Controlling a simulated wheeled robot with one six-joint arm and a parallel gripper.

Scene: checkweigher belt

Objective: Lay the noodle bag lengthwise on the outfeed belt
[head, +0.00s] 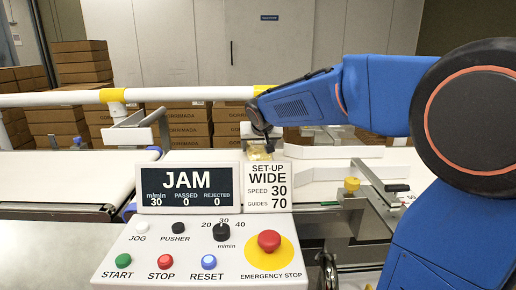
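A small pale-yellow patch (259,153), which looks like part of the noodle bag, shows just above the set-up card. The card and the display hide the rest, so I cannot tell how the bag lies. My gripper (262,137) points down right above it. The fingers are small and dark here, and I cannot tell whether they are open or touch the bag. A white belt (60,178) lies at left and another white belt surface (322,170) at right. No label shows which is the outfeed.
A control panel (140,262) with an emergency stop (269,241) stands in front. Its display (188,188) reads JAM. White guide rails (340,152) flank the right belt. A white rail (60,98) crosses behind. Stacked cartons (82,62) stand at the back. The left belt looks clear.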

